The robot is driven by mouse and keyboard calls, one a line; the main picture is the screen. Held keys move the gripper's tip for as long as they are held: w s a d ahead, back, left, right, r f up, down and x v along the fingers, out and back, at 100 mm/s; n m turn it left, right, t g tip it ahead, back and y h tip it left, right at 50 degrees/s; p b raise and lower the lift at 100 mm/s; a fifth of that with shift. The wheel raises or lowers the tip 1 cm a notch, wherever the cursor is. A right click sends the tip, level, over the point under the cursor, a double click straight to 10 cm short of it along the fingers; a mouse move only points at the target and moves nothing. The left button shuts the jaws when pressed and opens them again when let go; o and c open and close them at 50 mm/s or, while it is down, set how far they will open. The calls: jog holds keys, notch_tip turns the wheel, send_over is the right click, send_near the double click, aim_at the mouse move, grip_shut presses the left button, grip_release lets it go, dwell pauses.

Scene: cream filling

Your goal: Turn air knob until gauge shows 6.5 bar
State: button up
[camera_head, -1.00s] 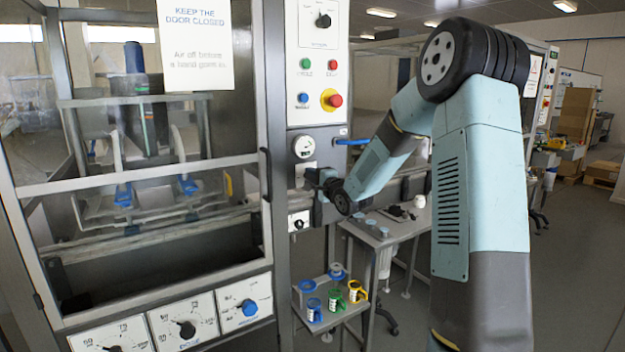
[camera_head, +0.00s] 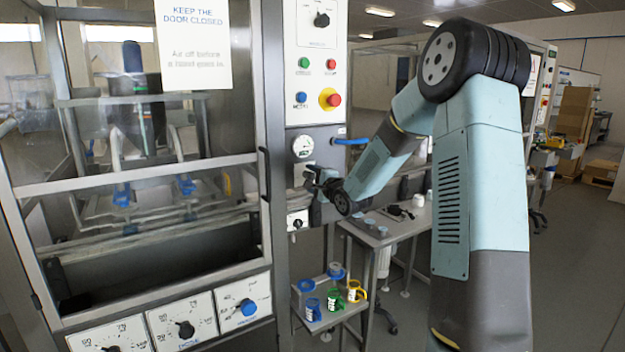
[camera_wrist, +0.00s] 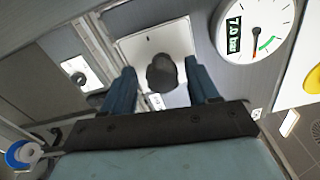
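The air knob (camera_wrist: 162,73) is a dark round knob on a pale square plate (camera_wrist: 128,48), seen in the wrist view. My gripper (camera_wrist: 160,68) is open, with one blue finger on each side of the knob and a visible gap on both sides. The gauge (camera_wrist: 255,28) is to the right of the knob, a white dial with a green arc and a red mark; its display reads 7.0 bar. In the head view the gauge (camera_head: 303,146) is on the machine's column, just above my gripper (camera_head: 314,178), which hides the knob there.
A red button (camera_head: 333,100) on a yellow ring sits above the gauge. A blue handle (camera_head: 351,141) sticks out right of it. A small switch plate (camera_head: 297,221) is below. A low shelf (camera_head: 335,315) holds coloured cups. The glass door's handle (camera_head: 265,174) stands left of the column.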

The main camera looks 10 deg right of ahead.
jog(key=shift+s, duration=0.1)
jog(key=v, duration=1.3)
jog(key=shift+s, duration=0.25)
